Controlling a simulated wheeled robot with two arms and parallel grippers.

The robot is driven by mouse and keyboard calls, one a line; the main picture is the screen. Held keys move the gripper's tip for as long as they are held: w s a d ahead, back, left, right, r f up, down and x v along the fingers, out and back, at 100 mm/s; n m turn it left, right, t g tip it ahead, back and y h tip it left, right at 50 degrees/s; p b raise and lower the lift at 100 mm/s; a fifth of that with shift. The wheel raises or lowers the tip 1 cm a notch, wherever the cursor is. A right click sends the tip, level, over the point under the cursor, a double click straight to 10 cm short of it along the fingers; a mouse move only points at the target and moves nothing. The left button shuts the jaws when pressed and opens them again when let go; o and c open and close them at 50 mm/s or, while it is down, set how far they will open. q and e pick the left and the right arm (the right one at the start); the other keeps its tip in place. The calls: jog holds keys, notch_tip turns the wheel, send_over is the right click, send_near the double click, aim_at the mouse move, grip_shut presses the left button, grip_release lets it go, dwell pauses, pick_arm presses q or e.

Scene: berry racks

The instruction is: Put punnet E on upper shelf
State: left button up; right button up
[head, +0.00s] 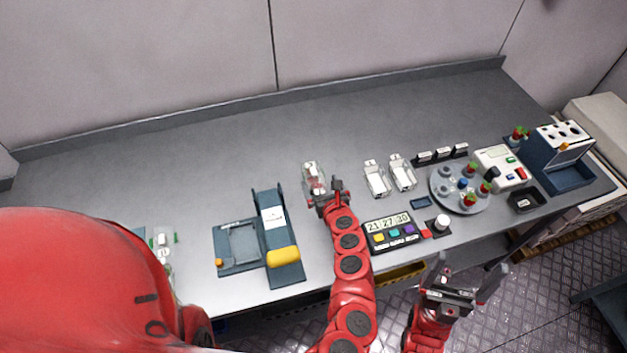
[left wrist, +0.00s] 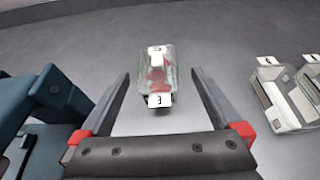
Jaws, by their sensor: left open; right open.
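Punnet E (head: 313,173), a clear box with red berries inside and a white label, stands on the grey bench near the middle. In the left wrist view punnet E (left wrist: 157,68) shows its "E" tag towards me. My left gripper (head: 327,192) is open at the near side of the punnet. In the left wrist view my left gripper's fingers (left wrist: 161,76) lie to either side of it, with gaps between. My right gripper (head: 467,270) is open and empty in front of the bench edge. I cannot make out an upper shelf in either view.
A blue-grey device with a yellow handle (head: 283,257) stands left of my left arm. Two clear punnets (head: 377,180) stand to the right. Beyond are a round turntable (head: 446,198) and a display panel (head: 390,231). The bench behind punnet E is clear.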

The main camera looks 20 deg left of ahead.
aim_at(315, 176)
pick_arm(q)
jog(key=shift+x, duration=1.15)
jog(key=p+x, duration=0.1)
jog(key=x, duration=0.2)
jog(key=shift+w+a+p, duration=0.25)
jog(key=shift+p, duration=0.1)
jog(key=shift+w+a+f, duration=0.2)
jog(key=shift+a+f, duration=0.1)
jog(key=shift+f, duration=0.05)
jog(key=shift+c, duration=0.2)
jog(key=c, duration=1.5)
jog(key=shift+r, duration=0.1)
